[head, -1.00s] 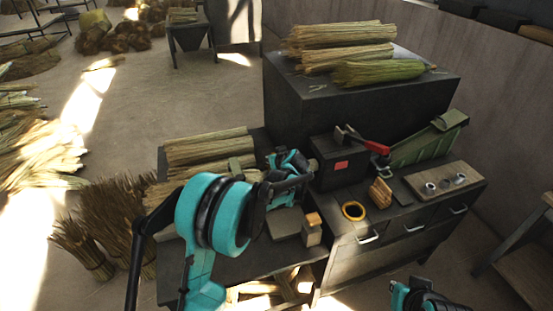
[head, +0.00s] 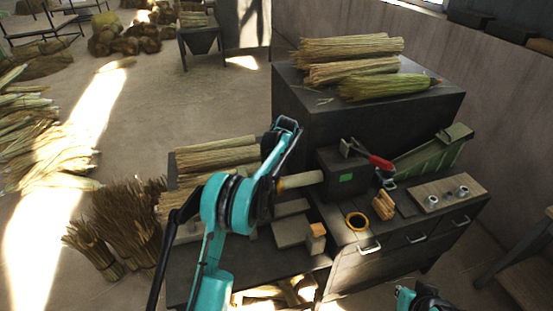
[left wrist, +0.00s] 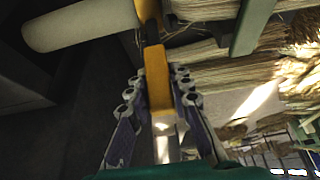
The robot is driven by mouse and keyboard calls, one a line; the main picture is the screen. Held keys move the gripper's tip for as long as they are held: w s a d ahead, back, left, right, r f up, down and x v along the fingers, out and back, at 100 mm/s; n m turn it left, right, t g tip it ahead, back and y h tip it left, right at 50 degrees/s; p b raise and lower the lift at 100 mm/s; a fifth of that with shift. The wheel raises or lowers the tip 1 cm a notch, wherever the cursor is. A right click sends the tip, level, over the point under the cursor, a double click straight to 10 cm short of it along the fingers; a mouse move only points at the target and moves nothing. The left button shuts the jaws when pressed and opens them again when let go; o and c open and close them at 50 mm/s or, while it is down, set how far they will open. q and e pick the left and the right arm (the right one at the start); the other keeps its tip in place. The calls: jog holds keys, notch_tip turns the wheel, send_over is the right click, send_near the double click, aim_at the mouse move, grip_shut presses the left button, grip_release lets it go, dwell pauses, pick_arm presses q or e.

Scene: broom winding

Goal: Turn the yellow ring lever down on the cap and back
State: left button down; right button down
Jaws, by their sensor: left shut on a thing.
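The yellow lever (left wrist: 157,85) lies between the fingers of my left gripper (left wrist: 158,95), which is shut on it in the left wrist view. The lever's far end meets a yellow band beside a pale round handle (left wrist: 85,25). In the head view the handle (head: 302,180) sticks out leftward from the dark box, with a bit of yellow (head: 281,185) at its near end.
The dark box (head: 340,162) has a green-lit square and a red-handled lever (head: 380,161). Straw bundles (head: 217,154) lie behind my left arm.

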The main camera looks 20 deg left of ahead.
pick_arm(q)
jog(key=shift+a, duration=0.1)
jog(key=c, duration=1.6)
grip_release()
jog(key=shift+o, duration=1.2)
jog(key=shift+w+f, duration=0.1)
jog(key=v, duration=1.2)
